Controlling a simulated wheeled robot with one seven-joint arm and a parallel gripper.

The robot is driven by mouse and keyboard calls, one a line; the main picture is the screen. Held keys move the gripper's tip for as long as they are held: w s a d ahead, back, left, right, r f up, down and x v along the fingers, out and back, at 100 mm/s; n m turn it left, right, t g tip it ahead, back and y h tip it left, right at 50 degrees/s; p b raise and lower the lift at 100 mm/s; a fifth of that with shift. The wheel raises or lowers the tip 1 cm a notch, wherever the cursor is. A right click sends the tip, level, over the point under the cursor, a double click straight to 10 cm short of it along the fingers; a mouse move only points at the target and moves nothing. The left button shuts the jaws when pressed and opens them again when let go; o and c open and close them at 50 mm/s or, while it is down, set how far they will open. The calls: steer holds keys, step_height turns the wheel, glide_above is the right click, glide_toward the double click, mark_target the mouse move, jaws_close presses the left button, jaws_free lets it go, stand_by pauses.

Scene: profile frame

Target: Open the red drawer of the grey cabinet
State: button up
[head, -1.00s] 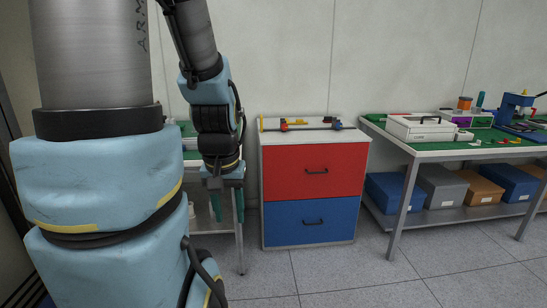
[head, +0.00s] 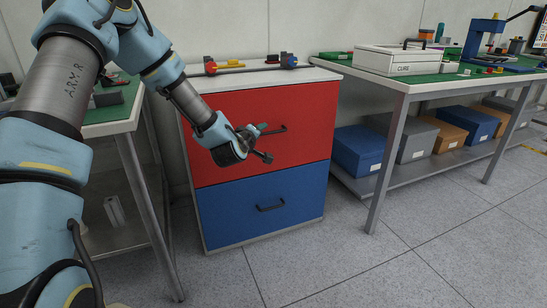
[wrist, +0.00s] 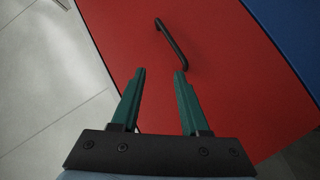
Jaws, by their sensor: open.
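The grey cabinet (head: 229,245) stands against the wall with a red drawer (head: 300,110) above a blue drawer (head: 235,213). Both drawers look shut. The red drawer has a dark bar handle (head: 270,130), which also shows in the wrist view (wrist: 171,43). My gripper (head: 264,142) is in front of the red drawer, close to the handle's left part in the head view. In the wrist view its two green fingers (wrist: 158,75) are apart with nothing between them. The handle lies just beyond the fingertips, nearer the right finger; contact cannot be told.
A clamp-like bar with red and blue ends (head: 250,68) lies on the cabinet top. A green-topped workbench (head: 430,79) with a white case (head: 400,62) stands right, boxes on its shelf. Another bench (head: 110,127) stands left. The floor (head: 400,235) in front is clear.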

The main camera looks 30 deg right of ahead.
mark_target(273, 132)
steer(key=shift+w+d+f+n+t+y+b, duration=0.55)
steer(key=shift+d+f+n+t+b, duration=2.45)
steer(key=shift+f+n+b, duration=1.2)
steer(key=shift+h, duration=0.25)
steer(key=x, duration=0.6)
steer(key=r+x, duration=0.1)
steer(key=x, duration=0.2)
steer(key=shift+w+a+b, duration=0.1)
steer(key=shift+w+b, duration=0.2)
steer(key=shift+b, duration=0.1)
jaws_close()
